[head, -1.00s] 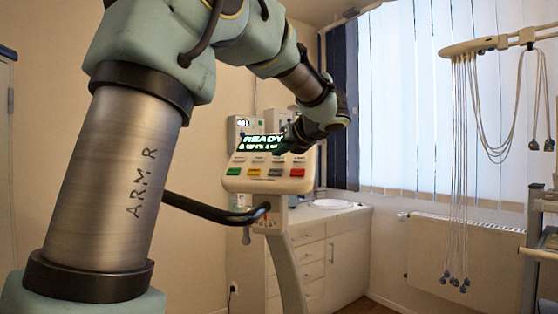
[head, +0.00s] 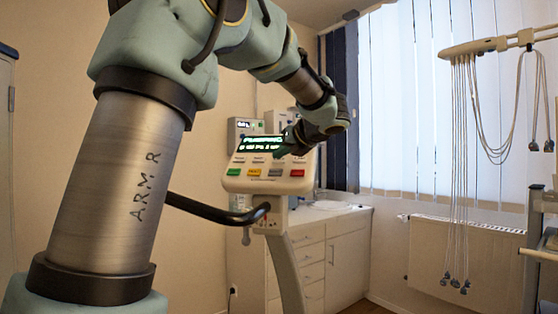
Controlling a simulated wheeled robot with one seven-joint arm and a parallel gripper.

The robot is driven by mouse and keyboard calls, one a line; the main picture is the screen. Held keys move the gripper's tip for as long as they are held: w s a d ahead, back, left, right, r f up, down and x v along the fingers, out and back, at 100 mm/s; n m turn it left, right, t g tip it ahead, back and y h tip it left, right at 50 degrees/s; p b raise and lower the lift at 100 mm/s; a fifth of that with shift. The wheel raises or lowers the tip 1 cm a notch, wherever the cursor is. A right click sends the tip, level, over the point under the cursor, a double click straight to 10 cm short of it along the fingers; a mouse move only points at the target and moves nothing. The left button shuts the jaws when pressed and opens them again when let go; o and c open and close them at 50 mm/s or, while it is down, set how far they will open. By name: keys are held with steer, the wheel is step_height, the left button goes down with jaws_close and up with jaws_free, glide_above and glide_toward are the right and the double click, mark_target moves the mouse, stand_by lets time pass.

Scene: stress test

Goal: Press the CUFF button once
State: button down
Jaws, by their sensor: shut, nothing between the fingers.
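The monitor panel (head: 268,184) is a pale console on a stand in the middle of the head view. Its lit display (head: 260,143) shows bright text on dark green, too small to read surely. Along its lower edge are a green button (head: 234,172), a yellow button (head: 254,173), a grey button (head: 275,173) and a red button (head: 297,173). I cannot read which is CUFF. My gripper (head: 281,152) is shut and empty, pointing down-left at the panel's right part. It overlaps the display's right end, above the buttons; contact cannot be told.
A white cabinet (head: 347,250) with drawers stands behind the panel. A black bar (head: 215,212) reaches the panel's stand from the left. A rail with hanging leads (head: 460,170) is at the right, before the blinds and a radiator (head: 440,260).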

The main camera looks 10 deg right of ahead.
steer(key=shift+s+a+r, duration=0.2)
steer(key=shift+s+r, duration=0.2)
steer(key=shift+r, duration=0.15)
steer(key=shift+s+a+r+p, duration=0.35)
steer(key=shift+s+r, duration=0.35)
steer(key=shift+r, duration=0.3)
steer(key=shift+s+a+r+p, duration=0.2)
steer(key=shift+s+a+r, duration=0.1)
steer(key=shift+s+r, duration=0.55)
steer(key=shift+w+r, duration=0.15)
steer(key=s+a+r+p, duration=0.1)
steer(key=s+r, duration=0.3)
steer(key=r, duration=0.1)
steer(key=shift+a+r+p, duration=0.3)
steer(key=shift+a, duration=0.1)
